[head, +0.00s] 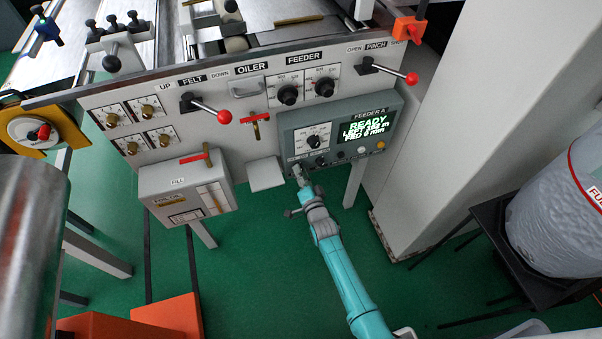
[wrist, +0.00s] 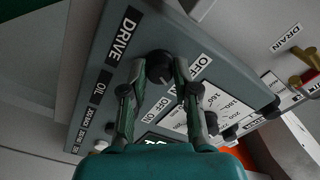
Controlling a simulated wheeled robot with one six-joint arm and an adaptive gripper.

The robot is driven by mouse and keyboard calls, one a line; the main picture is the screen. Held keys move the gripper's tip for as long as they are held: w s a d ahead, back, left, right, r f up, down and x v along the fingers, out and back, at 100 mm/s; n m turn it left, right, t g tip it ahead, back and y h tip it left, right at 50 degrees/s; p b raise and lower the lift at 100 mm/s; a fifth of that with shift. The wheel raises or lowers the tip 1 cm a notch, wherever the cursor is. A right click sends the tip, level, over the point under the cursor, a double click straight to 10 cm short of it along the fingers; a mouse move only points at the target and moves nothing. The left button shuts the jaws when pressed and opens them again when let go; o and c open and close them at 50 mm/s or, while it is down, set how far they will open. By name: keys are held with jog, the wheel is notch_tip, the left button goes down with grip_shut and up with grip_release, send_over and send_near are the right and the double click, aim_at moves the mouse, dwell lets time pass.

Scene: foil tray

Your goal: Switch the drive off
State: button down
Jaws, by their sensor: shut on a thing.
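The grey-green FEEDER A control box (head: 340,133) is in the right middle of the head view, with a lit green display (head: 366,128) reading READY. My gripper (head: 299,177) reaches its lower left corner from below. In the wrist view, the dark round drive knob (wrist: 160,64) sits beside the DRIVE label (wrist: 123,35). My gripper (wrist: 162,72) is shut on this knob, one finger on each side. An OFF label (wrist: 201,64) is right of the knob, partly covered by a finger. The knob's pointer is not clear. In the head view my gripper hides the knob.
Left of the box is the machine panel with red-knobbed levers (head: 224,117) and the FILL box (head: 187,187). Other small knobs (wrist: 123,91) are close to the fingers. A grey column (head: 440,110) and a drum (head: 560,215) stand at right.

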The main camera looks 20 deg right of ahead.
jog(key=n, duration=1)
jog(key=shift+n, duration=0.4)
dwell(0.4)
jog(key=c, duration=0.9)
grip_release()
jog(key=shift+o, duration=0.2)
jog(key=shift+s, duration=0.15)
jog(key=s, duration=1.1)
jog(key=shift+s, duration=0.35)
